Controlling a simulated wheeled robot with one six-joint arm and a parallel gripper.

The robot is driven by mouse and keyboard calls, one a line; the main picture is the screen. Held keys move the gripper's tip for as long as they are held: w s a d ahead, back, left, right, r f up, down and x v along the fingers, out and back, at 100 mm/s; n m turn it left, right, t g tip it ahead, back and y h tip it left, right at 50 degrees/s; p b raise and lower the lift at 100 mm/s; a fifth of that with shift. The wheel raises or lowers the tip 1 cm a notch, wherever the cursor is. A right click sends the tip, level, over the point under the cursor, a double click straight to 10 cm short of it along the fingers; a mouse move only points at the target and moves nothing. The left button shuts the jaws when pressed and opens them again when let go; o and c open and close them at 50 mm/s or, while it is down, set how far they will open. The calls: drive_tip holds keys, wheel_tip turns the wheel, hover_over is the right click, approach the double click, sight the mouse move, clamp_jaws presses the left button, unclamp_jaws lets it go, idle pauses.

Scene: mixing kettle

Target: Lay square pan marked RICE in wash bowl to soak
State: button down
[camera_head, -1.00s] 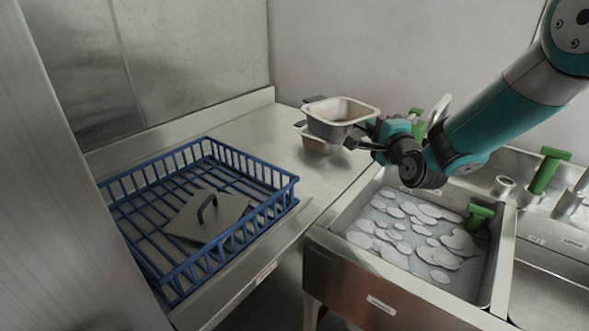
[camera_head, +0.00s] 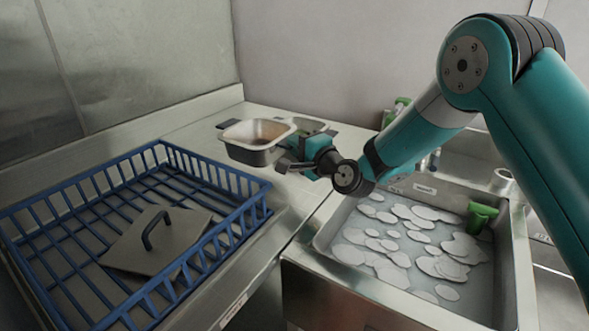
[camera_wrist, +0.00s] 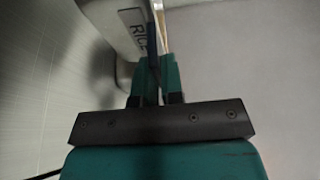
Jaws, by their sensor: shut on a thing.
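A square metal pan (camera_head: 257,143) with a brownish inside is held roughly level above the steel counter, left of the wash bowl. In the wrist view its side (camera_wrist: 105,50) carries a label reading RICE, partly cut off. My gripper (camera_head: 290,155) is shut on its right-hand edge; the fingers (camera_wrist: 154,75) also show in the wrist view. The wash bowl (camera_head: 375,297) is a steel basin at the right, holding greyish water with white foam patches. The pan is outside it.
A second pan (camera_head: 312,126) stands on the counter behind the held one. A blue wire rack (camera_head: 225,180) at the left holds a square lid with a handle (camera_head: 160,240). A green object (camera_head: 481,217) sits in the bowl's far right corner.

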drive_tip(key=shift+a+f, duration=0.1)
drive_tip(key=shift+f, duration=2.95)
drive_tip(key=shift+f+b, duration=0.15)
drive_tip(key=shift+b, duration=0.25)
drive_tip(key=c, duration=1.3)
unclamp_jaws()
drive_tip(key=shift+o, duration=0.3)
